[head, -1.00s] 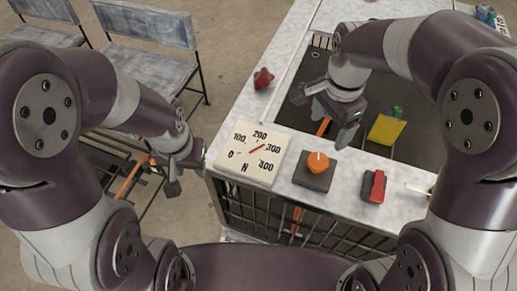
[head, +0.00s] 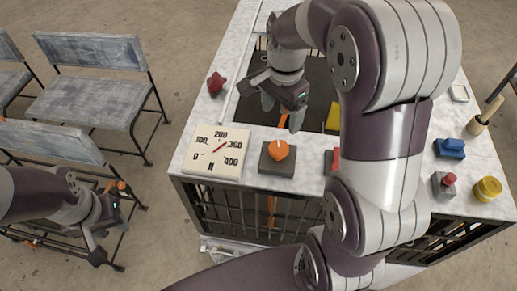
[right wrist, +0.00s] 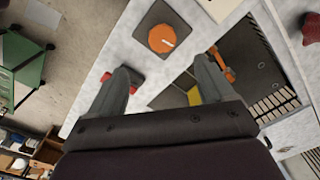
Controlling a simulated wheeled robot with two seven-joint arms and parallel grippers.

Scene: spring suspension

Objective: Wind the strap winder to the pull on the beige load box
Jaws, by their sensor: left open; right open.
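The beige load box (head: 200,168) has a dial marked 0 to 400 and N, with a red needle between 200 and 300. The orange strap winder knob (head: 279,150) sits on a dark square base just right of it, with a pale mark on top. It also shows in the right wrist view (right wrist: 166,40), beyond the fingers. My right gripper (head: 281,108) is open and empty above the dark recess, behind and apart from the knob. Its fingers also show in the right wrist view (right wrist: 164,80). My left gripper (head: 106,232) is open and empty, left of the bench.
A red knob (head: 216,84) stands at the bench's left edge. A red part (head: 333,160) and a yellow piece (head: 332,118) are partly hidden by my right arm. A blue block (head: 450,148), red button (head: 449,179) and yellow cylinder (head: 488,188) stand at right. Chairs (head: 95,85) are left.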

